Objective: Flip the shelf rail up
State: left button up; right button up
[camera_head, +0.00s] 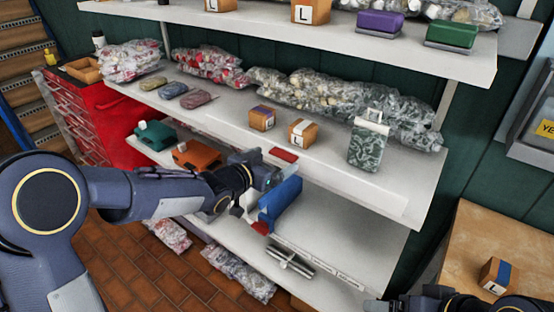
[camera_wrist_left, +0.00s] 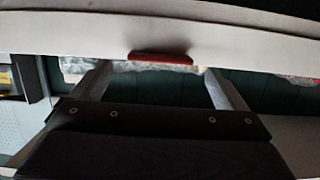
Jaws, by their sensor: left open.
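The shelf rail (camera_head: 330,175) looks like the pale strip along the front of the middle shelf, with a red tab (camera_head: 283,155) on it. In the left wrist view the pale rail (camera_wrist_left: 240,59) crosses the upper part, and its red tab (camera_wrist_left: 160,58) is near the middle. My left gripper (camera_head: 270,176) is just below the red tab in the head view. Its fingers (camera_wrist_left: 159,72) are spread and empty, with the tab between and beyond them; contact cannot be told. My right gripper (camera_head: 425,303) is only partly in view at the bottom right, fingertips unclear.
A blue case (camera_head: 281,204) is close by my left gripper, with orange (camera_head: 197,154) and green (camera_head: 155,134) cases further left. Boxes and bagged goods fill the middle shelf. A metal clamp-like part (camera_head: 290,261) lies on the lower shelf, which has bare room at right.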

pick_arm(q)
jog(key=v, duration=0.5)
jog(key=s+a+n+g+y, duration=0.2)
jog(key=s+a+n+y, duration=0.4)
jog(key=s+a, duration=0.95)
jog(key=s+f+n+g, duration=0.1)
jog(key=s+f+g, duration=0.1)
jog(key=s, duration=0.6)
jog(key=s+f+n+g, duration=0.2)
jog(key=s+f, duration=0.1)
jog(key=s, duration=0.5)
jog(key=shift+a+f+h, duration=0.3)
jog(key=shift+h, duration=0.1)
jog(key=shift+s, duration=0.15)
